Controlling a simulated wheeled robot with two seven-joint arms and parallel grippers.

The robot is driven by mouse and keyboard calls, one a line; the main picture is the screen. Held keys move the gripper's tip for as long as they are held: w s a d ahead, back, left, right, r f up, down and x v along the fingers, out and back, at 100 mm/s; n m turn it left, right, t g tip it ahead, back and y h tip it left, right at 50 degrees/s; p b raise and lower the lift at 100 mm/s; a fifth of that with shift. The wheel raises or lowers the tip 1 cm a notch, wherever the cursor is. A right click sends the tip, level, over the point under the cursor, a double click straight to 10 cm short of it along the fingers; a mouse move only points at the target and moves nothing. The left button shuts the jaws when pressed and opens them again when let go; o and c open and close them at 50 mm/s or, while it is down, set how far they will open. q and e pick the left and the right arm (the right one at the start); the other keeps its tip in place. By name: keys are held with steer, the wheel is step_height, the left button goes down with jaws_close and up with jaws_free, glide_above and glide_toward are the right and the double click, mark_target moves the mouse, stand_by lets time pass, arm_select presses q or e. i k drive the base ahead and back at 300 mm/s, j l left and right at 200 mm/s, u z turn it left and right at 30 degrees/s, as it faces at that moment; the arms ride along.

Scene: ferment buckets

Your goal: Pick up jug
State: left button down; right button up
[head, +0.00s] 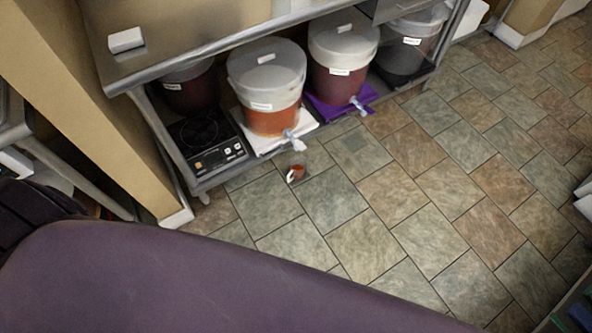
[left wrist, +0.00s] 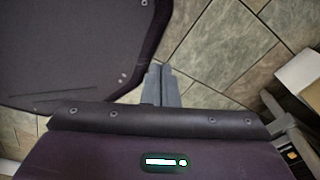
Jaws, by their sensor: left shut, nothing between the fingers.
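A small clear jug (head: 297,171) with some red-orange liquid low in it and a white handle on its left side is in the head view. It appears to stand on the tiled floor, just below the spigot (head: 293,140) of the orange-filled bucket. My left gripper (left wrist: 161,72) shows in the left wrist view, its two grey fingers shut together with nothing between them, over the floor and beside my own purple body. The jug is not in that view, and the gripper is not seen in the head view. My right gripper is in neither view.
A low metal shelf (head: 205,184) holds the orange-filled bucket (head: 272,122), a dark red bucket (head: 331,85) on a purple cloth (head: 363,97), and a black hot plate (head: 202,133). A metal counter (head: 185,30) overhangs them. The tiled floor (head: 395,190) in front is clear.

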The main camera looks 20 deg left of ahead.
mark_target(298, 159)
steer(key=u, duration=0.3)
steer(key=i+l+u, duration=0.15)
steer(key=u, duration=0.25)
steer(key=i+l+u, duration=0.1)
steer(key=l+u, duration=0.3)
steer(key=i+l+u, duration=0.1)
steer(key=u, duration=0.25)
steer(key=l, duration=0.1)
